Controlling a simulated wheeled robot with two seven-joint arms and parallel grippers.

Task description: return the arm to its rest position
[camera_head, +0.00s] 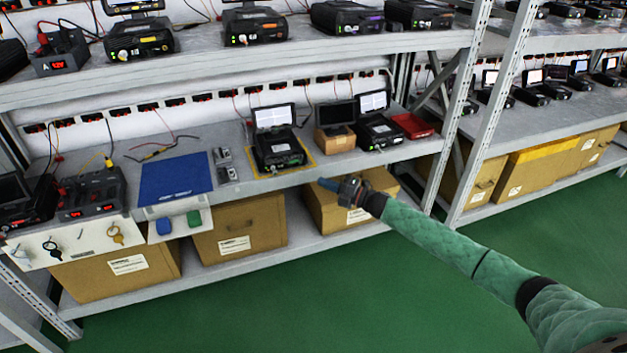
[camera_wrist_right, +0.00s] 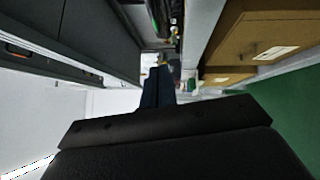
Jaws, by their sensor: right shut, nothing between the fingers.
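My right arm (camera_head: 437,235) comes in from the lower right in the head view, wrapped in a green cover. It reaches out over the green floor toward the rack. Its gripper (camera_head: 326,184) is shut and empty, just in front of the middle shelf's front edge and before a cardboard box on the bottom shelf. In the right wrist view the dark blue fingers (camera_wrist_right: 157,86) are together with nothing between them. My left gripper is in neither view.
The metal rack's middle shelf (camera_head: 226,199) holds a blue mat (camera_head: 175,178), a device on a yellow-edged spot (camera_head: 278,148) and a red tray (camera_head: 413,126). Cardboard boxes (camera_head: 240,228) stand on the bottom shelf. A rack upright (camera_head: 490,110) stands beyond the arm. The green floor (camera_head: 330,300) in front is clear.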

